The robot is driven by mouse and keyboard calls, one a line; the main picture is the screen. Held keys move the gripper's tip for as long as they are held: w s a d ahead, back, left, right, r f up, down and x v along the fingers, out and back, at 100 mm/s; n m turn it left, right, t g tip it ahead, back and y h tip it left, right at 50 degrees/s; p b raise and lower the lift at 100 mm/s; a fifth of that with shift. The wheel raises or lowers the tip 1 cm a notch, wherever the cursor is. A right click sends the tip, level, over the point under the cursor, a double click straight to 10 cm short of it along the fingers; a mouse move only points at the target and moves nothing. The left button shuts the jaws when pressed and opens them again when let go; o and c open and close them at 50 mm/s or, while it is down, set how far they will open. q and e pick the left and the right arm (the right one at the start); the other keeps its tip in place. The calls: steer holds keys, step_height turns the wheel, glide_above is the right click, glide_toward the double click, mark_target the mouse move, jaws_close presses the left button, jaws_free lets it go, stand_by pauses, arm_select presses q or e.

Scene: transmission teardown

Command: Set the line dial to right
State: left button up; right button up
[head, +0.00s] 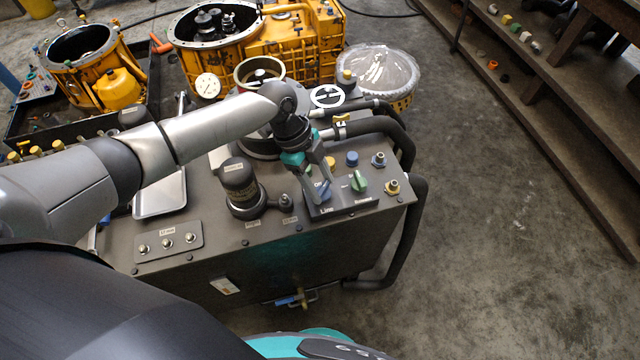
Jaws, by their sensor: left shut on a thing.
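The line dial (324,192) is a blue knob on the small raised dark panel at the front right of the grey machine's top, above a label that looks like "Line". My left gripper (319,190) points down over it and is shut on it. The fingers hide much of the knob, so I cannot tell exactly which way it points. A green dial (360,182) sits just to the right on the same panel, clear of the gripper. My right gripper is out of view.
A dark filter canister (239,186) stands left of the gripper. Hose fittings (393,187) and black hoses (415,225) line the right edge. A white handwheel (327,97) and yellow valve (341,119) stand behind. The floor at right is open.

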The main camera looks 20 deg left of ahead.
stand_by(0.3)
arm_select(q)
steer(key=o, duration=1.4)
steer(key=shift+c, duration=0.2)
steer(key=shift+r, duration=0.1)
steer(key=v, duration=1.5)
steer(key=shift+w+d, duration=0.1)
